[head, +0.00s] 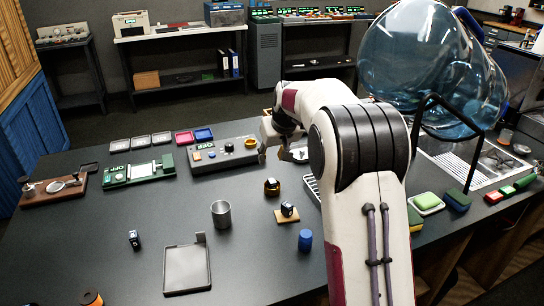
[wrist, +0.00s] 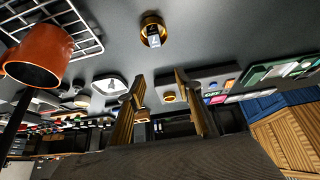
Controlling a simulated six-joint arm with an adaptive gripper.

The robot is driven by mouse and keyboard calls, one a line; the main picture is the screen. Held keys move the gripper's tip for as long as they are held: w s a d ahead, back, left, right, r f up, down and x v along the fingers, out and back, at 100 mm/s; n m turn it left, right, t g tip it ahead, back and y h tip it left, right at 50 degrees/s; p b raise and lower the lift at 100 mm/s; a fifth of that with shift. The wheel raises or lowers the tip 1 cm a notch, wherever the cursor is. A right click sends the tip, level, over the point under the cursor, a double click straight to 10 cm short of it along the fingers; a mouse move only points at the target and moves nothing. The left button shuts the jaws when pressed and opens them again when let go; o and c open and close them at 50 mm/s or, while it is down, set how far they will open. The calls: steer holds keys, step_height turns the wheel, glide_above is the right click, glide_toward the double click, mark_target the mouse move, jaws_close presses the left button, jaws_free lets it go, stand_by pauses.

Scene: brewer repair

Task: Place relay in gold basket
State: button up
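The gold basket (head: 272,191) stands on the dark table in the head view, left of my arm. In the wrist view the gold basket (wrist: 146,20) is at the top, and a small dark block with a pale label, looking like a relay (wrist: 153,41), sits inside its ring. My gripper (head: 282,152) is above the table, beyond the basket in the head view. In the wrist view my gripper (wrist: 165,98) has its two fingers well apart. I see nothing clearly held between them.
Similar dark blocks stand on a wooden pad (head: 288,218) and on the table (head: 134,239). A metal cup (head: 221,214), a blue cylinder (head: 305,240) and a grey tray (head: 187,270) are nearby.

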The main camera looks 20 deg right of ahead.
stand_by(0.5)
steer(key=s+f, duration=0.1)
steer(key=s, duration=0.1)
steer(key=s+a+f+g, duration=0.1)
steer(key=s, duration=0.2)
steer(key=s+f+m+g, duration=0.1)
steer(key=s+f, duration=0.1)
steer(key=shift+s+a, duration=0.2)
steer(key=shift+s, duration=0.15)
steer(key=s+a+r, duration=0.3)
steer(key=s, duration=1)
steer(key=s+a+r+t, duration=0.1)
steer(key=s+a+r, duration=0.2)
steer(key=s, duration=1)
steer(key=s+a+r+n, duration=0.1)
steer(key=s+a+r, duration=0.2)
steer(key=s, duration=1)
steer(key=shift+a+r+t, duration=0.2)
steer(key=shift+a+t, duration=0.1)
steer(key=shift+a, duration=0.5)
